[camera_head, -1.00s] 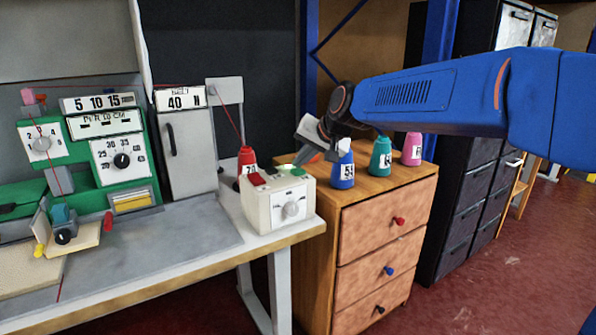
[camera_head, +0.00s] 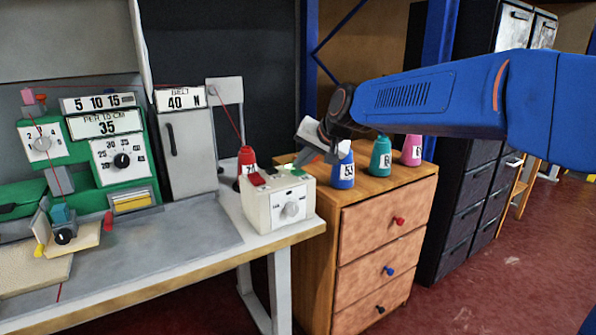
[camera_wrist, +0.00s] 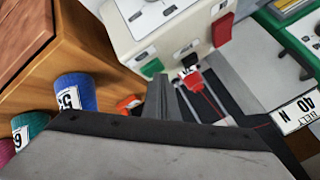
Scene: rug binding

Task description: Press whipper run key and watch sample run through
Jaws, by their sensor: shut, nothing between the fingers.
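The cream control box (camera_head: 280,206) stands on the bench's right corner with a red key (camera_head: 257,179), a green key (camera_head: 298,172) and a front dial (camera_head: 292,209). My gripper (camera_head: 304,158) is shut and empty, just above and behind the green key; touching cannot be confirmed. In the wrist view the fingers (camera_wrist: 163,92) point at the box's edge beside the green key (camera_wrist: 152,67). The green whipping machine (camera_head: 128,179) stands at left; its counter (camera_head: 106,123) reads 35. A beige sample (camera_head: 35,267) lies on the bench in front of it.
The belt gauge (camera_head: 180,98) reads 40 N. A red cone (camera_head: 246,160) stands behind the box. Blue (camera_head: 343,172), teal (camera_head: 381,158) and pink (camera_head: 412,151) cones stand on the wooden drawer cabinet (camera_head: 385,255), close to my gripper. The floor at front right is clear.

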